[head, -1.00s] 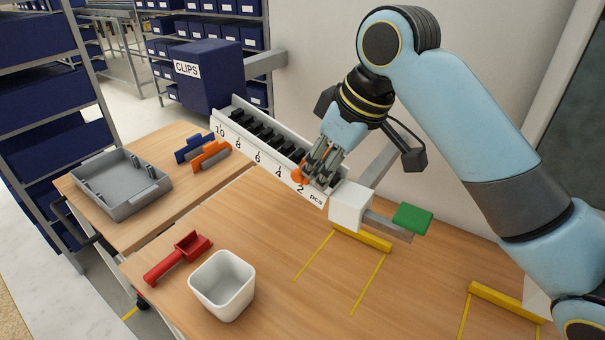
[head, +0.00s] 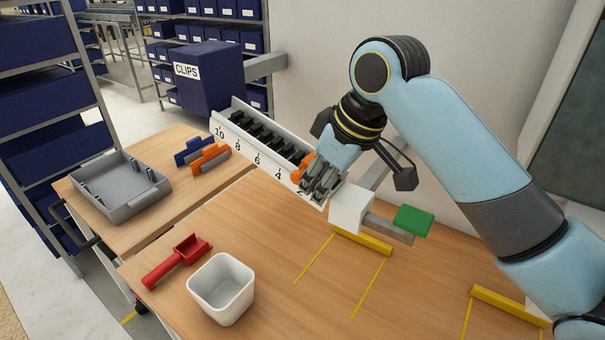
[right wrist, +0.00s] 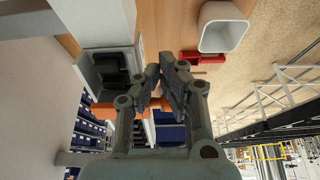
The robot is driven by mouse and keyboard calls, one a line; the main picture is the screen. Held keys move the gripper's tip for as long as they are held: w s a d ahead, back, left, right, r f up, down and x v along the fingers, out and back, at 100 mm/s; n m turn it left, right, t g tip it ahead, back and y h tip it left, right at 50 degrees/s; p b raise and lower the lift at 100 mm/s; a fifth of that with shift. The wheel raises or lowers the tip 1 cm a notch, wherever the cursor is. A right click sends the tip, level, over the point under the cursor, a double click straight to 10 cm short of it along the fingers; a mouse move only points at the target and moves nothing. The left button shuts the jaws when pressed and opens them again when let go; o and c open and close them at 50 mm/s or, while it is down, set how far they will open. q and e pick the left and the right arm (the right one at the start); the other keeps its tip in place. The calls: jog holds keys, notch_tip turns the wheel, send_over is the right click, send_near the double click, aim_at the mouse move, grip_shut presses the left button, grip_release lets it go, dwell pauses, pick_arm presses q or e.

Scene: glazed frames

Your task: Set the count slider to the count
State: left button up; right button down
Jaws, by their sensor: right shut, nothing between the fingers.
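The count rail (head: 262,150) is a pale angled channel holding several black clips, with a printed scale on its front; 10, 8, 6 and 4 can be read. The orange count slider (head: 297,175) sits on the rail to the right of the 4. It also shows in the right wrist view (right wrist: 103,111), partly behind the fingers. My right gripper (head: 320,190) is shut and empty, at the slider's right side over the rail's lower end, hiding the scale there. I cannot tell whether it touches the slider. My left gripper is out of view.
A navy CLIPS box (head: 207,78) stands at the rail's upper end. A white block (head: 350,208) and green pad (head: 413,220) are at its lower end. A white cup (head: 222,290), red scoop (head: 180,260) and grey tray (head: 115,187) lie on the benches.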

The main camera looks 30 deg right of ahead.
jog(key=shift+w+a+r+p, duration=0.9)
jog(key=shift+w+a+r, duration=0.75)
jog(key=shift+w, duration=2.8)
jog(key=a+v, duration=0.1)
jog(key=v, duration=0.5)
jog(key=shift+w+r, duration=0.3)
jog(key=shift+w, duration=0.05)
jog(key=shift+d, duration=0.1)
